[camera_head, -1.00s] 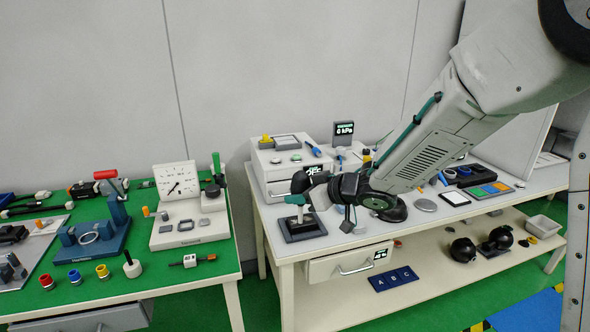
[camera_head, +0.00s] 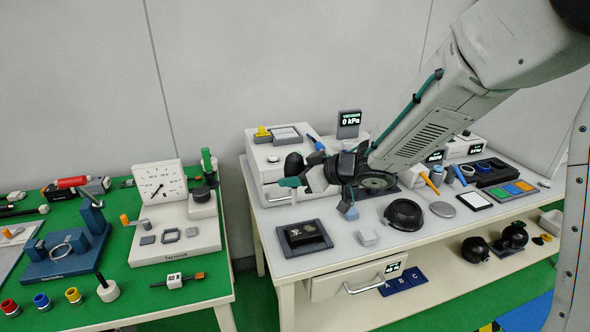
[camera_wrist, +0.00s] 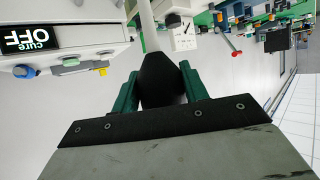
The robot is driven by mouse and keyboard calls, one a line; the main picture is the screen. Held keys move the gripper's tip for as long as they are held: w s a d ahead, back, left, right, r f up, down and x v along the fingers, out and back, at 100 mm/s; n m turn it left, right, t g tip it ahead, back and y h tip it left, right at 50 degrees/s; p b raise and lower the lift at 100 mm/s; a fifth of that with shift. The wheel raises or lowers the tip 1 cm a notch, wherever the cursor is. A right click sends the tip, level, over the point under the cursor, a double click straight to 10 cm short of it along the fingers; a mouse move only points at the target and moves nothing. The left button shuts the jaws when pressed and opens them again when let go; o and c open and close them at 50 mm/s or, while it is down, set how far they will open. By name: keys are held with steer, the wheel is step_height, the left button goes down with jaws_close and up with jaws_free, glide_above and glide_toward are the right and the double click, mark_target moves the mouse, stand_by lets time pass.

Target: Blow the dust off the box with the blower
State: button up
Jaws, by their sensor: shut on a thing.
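My gripper (camera_head: 291,174) is at the front left of the white bench, pointing left, above and behind the dark tray (camera_head: 284,250). It is shut on the blower, whose black bulb (camera_head: 294,162) shows beside the teal fingertip. In the wrist view the black bulb (camera_wrist: 162,78) is between the teal fingers, with its pale nozzle (camera_wrist: 147,25) pointing away. The nozzle is hidden in the head view. A small black box (camera_head: 306,233) lies in the tray, apart from the blower. Pale marks on its top are too small to identify as dust.
A white drawer unit (camera_head: 276,150) stands behind the gripper. The green table (camera_head: 200,262) at left holds several tools. A gap separates the tables.

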mark_target(296, 193)
steer(key=shift+f, duration=2.6)
steer(key=shift+d, duration=0.1)
steer(key=shift+o, duration=0.8)
jaws_close()
jaws_free()
